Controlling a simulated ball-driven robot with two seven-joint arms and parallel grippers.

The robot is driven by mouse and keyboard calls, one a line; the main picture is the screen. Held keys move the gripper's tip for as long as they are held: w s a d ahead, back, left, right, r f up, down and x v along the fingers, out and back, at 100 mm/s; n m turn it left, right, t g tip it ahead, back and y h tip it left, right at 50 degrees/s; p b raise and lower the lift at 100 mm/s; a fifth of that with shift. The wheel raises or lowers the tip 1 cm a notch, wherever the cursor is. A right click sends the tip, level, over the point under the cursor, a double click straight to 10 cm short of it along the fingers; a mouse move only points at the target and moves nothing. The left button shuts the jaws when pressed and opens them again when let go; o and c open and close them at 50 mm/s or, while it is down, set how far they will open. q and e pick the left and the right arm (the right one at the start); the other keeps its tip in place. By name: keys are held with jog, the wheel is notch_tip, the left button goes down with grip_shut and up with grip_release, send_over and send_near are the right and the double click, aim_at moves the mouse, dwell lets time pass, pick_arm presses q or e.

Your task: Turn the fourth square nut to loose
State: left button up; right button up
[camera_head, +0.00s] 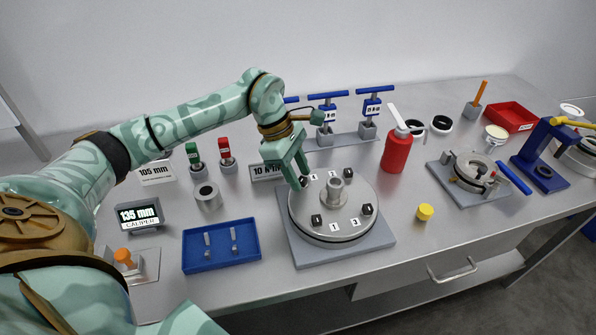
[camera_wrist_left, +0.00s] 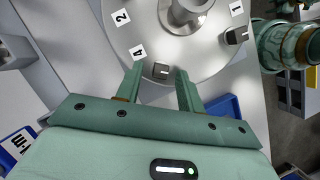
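A round grey flange (camera_head: 318,199) with a central hub (camera_head: 335,190) sits on a grey square plate (camera_head: 300,250). Several dark square nuts stand around its rim beside numbered white labels. My left gripper (camera_head: 300,180) reaches down at the flange's far left edge. In the left wrist view the left gripper (camera_wrist_left: 158,76) is open. The fourth square nut (camera_wrist_left: 160,71), beside the label 4 (camera_wrist_left: 138,52), lies between its fingertips with a gap on each side. Another nut (camera_wrist_left: 236,36) is beside the label 1. My right gripper is not in view.
A blue tray (camera_head: 221,262) with two metal pins is left of the flange. A red bottle (camera_head: 397,150) stands to its right and a yellow cap (camera_head: 425,212) lies nearer. Blue-handled valves (camera_head: 328,115) stand behind. The bench front right of the plate is mostly clear.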

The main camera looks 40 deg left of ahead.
pick_arm(q)
jog(key=shift+c, duration=0.4)
grip_shut()
jog(key=shift+r, duration=0.1)
jog(key=n+t+p, duration=0.1)
jog(key=n+p, duration=0.1)
jog(key=shift+s+n, duration=0.15)
jog(key=shift+n, duration=0.25)
jog(key=shift+s+d+n+t+y+p, duration=0.1)
jog(key=shift+n+t+y+p, duration=0.5)
jog(key=shift+n, duration=0.9)
jog(key=shift+o, duration=0.4)
grip_release()
